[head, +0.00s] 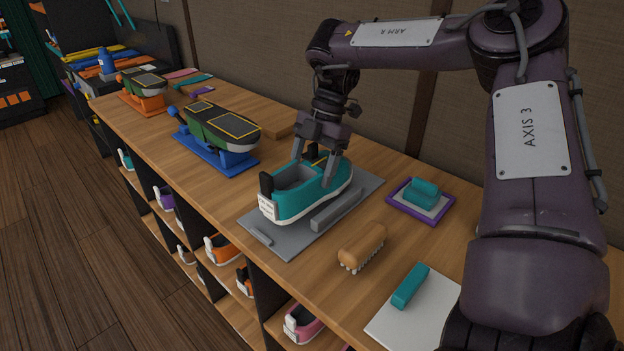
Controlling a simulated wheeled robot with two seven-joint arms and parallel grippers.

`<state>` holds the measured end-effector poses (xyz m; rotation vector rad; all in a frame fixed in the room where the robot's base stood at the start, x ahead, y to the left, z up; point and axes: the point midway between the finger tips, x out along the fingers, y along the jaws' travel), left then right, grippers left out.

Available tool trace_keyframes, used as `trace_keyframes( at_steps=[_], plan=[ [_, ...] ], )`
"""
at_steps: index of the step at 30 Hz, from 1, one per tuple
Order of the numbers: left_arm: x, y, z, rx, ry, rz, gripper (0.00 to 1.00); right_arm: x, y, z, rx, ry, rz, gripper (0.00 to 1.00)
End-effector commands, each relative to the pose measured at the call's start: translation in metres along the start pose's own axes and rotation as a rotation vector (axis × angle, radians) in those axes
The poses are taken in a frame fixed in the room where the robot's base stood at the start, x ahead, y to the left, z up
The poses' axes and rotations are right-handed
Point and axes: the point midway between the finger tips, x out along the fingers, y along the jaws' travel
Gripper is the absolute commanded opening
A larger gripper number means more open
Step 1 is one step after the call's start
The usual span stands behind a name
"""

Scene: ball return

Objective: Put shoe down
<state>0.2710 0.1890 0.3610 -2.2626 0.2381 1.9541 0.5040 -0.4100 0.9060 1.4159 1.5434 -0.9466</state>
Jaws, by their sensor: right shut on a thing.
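A teal shoe (288,203) with a white sole and a white heel tag is on or just over a grey plate (284,242) on the wooden bench. I cannot tell whether its sole touches the plate. My right gripper (315,170) points down from above and is shut on the shoe near its opening, one finger on each side. The fingertips are partly hidden by the shoe. A raised grey bar (337,210) lies along the shoe's right side. My left gripper is not in view.
A brush (362,246), a teal block on a purple-edged pad (404,205) and a white sheet with a teal bar (410,287) lie to the right. A blue stand (214,152) and an orange stand (146,102) are further back. Shelves with shoes are below the bench (170,132).

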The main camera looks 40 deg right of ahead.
Motion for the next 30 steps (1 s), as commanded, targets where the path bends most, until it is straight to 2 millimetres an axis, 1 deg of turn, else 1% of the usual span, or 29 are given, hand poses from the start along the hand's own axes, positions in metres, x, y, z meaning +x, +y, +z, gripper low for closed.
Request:
trace_keyframes(
  at_steps=[1, 3, 5, 15, 16, 21, 30],
  plan=[
    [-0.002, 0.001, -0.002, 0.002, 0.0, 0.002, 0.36, 0.009, 0.0, 0.004, 0.0, 0.003, -0.001, 0.42],
    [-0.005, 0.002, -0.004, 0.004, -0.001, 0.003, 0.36, 0.02, -0.001, 0.008, 0.001, 0.003, -0.002, 0.42],
    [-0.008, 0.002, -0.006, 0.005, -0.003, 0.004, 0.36, 0.026, -0.001, 0.011, 0.001, 0.003, -0.001, 0.42],
    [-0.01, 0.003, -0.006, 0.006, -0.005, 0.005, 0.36, 0.029, 0.0, 0.012, 0.0, 0.0, 0.0, 0.42],
    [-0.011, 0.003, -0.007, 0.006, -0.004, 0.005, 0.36, 0.03, 0.0, 0.012, 0.001, 0.0, -0.001, 0.74],
    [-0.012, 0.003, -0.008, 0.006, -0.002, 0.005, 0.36, 0.029, 0.0, 0.012, 0.001, 0.0, -0.001, 0.94],
    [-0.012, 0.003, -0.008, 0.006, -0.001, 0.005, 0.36, 0.028, 0.0, 0.012, 0.0, 0.0, 0.0, 0.94]
  ],
)
